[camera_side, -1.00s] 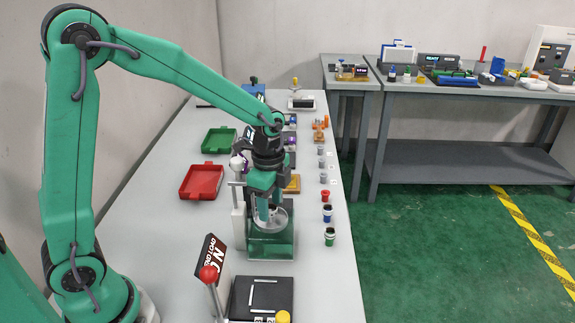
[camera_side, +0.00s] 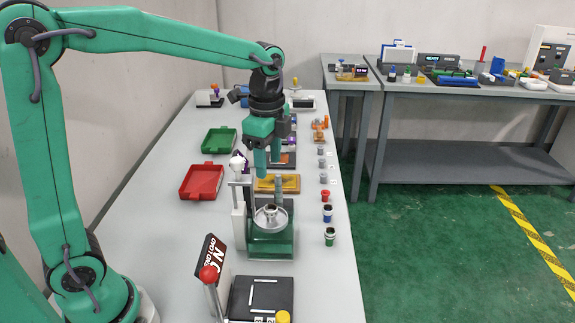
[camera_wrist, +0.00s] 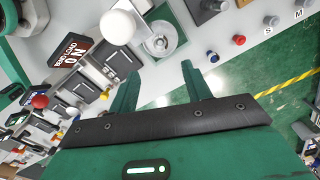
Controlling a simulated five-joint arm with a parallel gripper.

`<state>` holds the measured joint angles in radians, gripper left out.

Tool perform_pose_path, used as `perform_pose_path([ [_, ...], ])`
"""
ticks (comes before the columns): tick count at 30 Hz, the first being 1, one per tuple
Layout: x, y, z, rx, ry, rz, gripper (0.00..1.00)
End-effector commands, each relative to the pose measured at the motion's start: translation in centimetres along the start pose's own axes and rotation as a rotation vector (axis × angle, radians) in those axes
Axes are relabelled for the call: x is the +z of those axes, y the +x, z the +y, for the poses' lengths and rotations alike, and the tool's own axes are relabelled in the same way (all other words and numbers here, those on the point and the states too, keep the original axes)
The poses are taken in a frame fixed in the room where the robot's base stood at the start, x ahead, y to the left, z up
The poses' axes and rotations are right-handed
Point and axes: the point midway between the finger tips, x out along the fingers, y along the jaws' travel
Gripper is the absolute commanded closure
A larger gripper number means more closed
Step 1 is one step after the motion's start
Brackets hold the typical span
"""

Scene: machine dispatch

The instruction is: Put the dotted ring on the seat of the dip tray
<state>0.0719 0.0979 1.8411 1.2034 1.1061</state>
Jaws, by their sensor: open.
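The dip tray (camera_side: 285,243) is a green stand holding a round silver dish, at the middle front of the table. A small grey ring-like piece (camera_side: 270,211) sits near the middle of the dish; it also shows in the wrist view (camera_wrist: 160,42). It is too small to make out dots, and I cannot tell how exactly it is seated. My gripper (camera_side: 268,168) is open and empty, above and beyond the dish, apart from the piece. In the wrist view, the fingers (camera_wrist: 160,80) stand wide with nothing between them.
A white-knobbed post (camera_side: 237,163) rises at the dish's left. A red tray (camera_side: 201,182) and a green tray (camera_side: 219,141) lie at left. Small capped jars (camera_side: 327,213) line the right edge. A red-knobbed lever (camera_side: 208,274) and a sign (camera_side: 212,262) stand in front.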

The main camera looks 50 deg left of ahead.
Motion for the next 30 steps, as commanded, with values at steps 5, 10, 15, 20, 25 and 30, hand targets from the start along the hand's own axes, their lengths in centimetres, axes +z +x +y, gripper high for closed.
perform_pose_path([
  [5,0.0,-0.4,0.0,-0.001,0.0,0.0,0.51],
  [10,0.0,-0.4,0.0,-0.001,0.0,0.0,0.51],
  [15,0.0,-0.4,0.0,-0.001,0.0,0.0,0.51],
  [20,0.0,-0.4,0.0,-0.002,-0.003,0.001,0.51],
  [25,0.4,-0.8,0.6,-0.018,-0.042,0.009,0.51],
  [30,1.4,-1.7,1.9,-0.058,-0.151,0.034,0.51],
])
